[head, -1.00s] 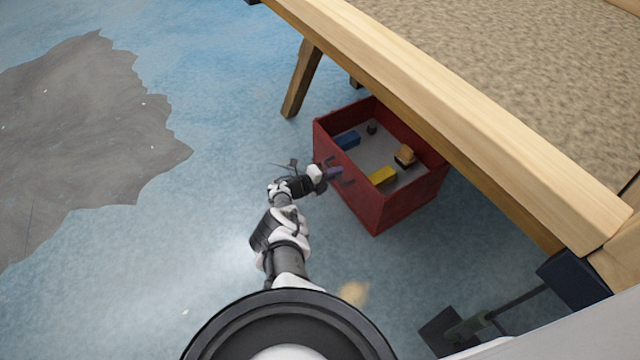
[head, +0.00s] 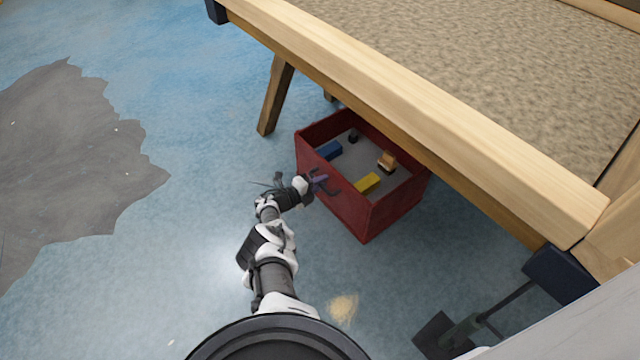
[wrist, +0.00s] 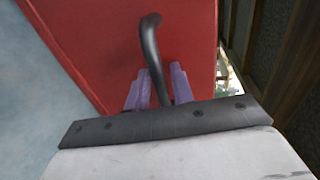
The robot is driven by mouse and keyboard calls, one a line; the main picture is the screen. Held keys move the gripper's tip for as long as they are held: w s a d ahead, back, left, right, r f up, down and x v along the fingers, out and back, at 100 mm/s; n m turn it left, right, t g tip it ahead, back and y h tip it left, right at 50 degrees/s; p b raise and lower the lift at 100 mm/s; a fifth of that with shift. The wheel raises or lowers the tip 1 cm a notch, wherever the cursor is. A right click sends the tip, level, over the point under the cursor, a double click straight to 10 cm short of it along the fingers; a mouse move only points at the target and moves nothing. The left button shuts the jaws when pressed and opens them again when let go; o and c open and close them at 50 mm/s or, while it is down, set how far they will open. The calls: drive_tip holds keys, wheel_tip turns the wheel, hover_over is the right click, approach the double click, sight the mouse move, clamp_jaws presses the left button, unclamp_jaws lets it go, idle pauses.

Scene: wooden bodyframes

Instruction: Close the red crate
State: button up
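The red crate (head: 378,213) stands on the floor, partly under the wooden table. Its open top shows a grey inside with several small items. The crate's dark bar handle (wrist: 151,50) is on the side facing me. My gripper (head: 322,182) is at that side in the head view. The crate's far part is hidden by the table edge.
The table (head: 420,110) has a thick wooden rim and a sandy top, low over the crate. A wooden leg (head: 275,95) stands left of the crate. A dark shovel-like tool (head: 465,325) lies at lower right.

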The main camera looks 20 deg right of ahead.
drive_tip(key=shift+d+r, duration=0.15)
drive_tip(key=shift+s+a+r, duration=0.15)
drive_tip(key=shift+a, duration=0.05)
drive_tip(key=p+v, duration=0.7)
drive_tip(key=v, duration=0.6)
drive_tip(key=shift+a+f, duration=0.2)
drive_tip(key=shift+a, duration=0.1)
